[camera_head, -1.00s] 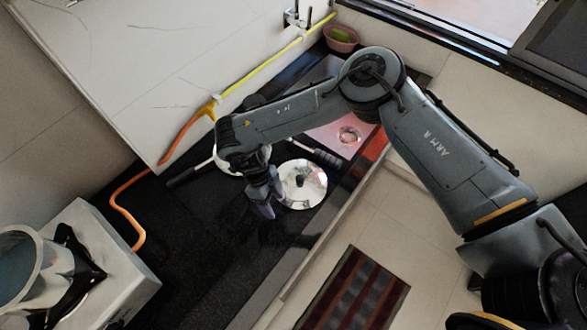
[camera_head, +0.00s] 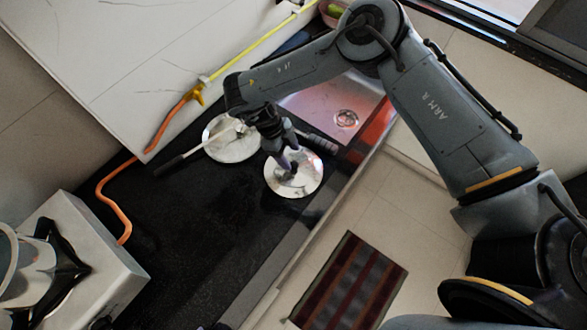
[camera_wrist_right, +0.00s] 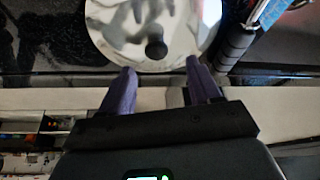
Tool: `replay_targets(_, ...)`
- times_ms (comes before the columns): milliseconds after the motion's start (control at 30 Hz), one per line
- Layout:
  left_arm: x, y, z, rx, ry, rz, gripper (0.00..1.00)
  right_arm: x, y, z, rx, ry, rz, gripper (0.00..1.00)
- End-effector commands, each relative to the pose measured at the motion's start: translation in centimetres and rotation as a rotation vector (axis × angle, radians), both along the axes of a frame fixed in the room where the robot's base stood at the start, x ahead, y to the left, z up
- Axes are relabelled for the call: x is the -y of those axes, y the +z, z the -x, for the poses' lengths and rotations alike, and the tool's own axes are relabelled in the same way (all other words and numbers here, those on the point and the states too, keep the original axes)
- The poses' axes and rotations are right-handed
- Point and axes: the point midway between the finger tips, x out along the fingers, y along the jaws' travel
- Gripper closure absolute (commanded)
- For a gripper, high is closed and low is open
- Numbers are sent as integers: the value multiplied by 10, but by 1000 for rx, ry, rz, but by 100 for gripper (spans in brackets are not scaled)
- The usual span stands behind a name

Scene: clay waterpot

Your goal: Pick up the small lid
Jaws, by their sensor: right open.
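A round, shiny lid (camera_head: 306,186) with a dark knob lies on the black counter. It fills the top of the right wrist view, where its knob (camera_wrist_right: 156,47) shows beyond the fingertips. My right gripper (camera_head: 288,168) is over this lid, close to the knob, and partly covers it in the head view. In the right wrist view the purple fingers (camera_wrist_right: 160,66) are apart with nothing between them. Whether they touch the lid I cannot tell. My left gripper is not in view.
Another pale round piece (camera_head: 232,150), perhaps a pan or lid, lies to the left with a dark handle. A sink (camera_head: 325,102) is behind. An orange hose (camera_head: 108,208) runs along the counter. A white stove-like box (camera_head: 105,265) stands at left. The dark counter between is clear.

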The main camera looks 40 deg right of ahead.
Motion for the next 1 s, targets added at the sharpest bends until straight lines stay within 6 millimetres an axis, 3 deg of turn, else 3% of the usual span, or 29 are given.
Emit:
replay_targets(300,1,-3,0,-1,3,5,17,3,-37,13,-1,1,0,37)
replay_targets(633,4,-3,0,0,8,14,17,3,-42,14,-1,1,0,37)
replay_targets(1000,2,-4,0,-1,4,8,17,3,-42,14,-1,1,0,93)
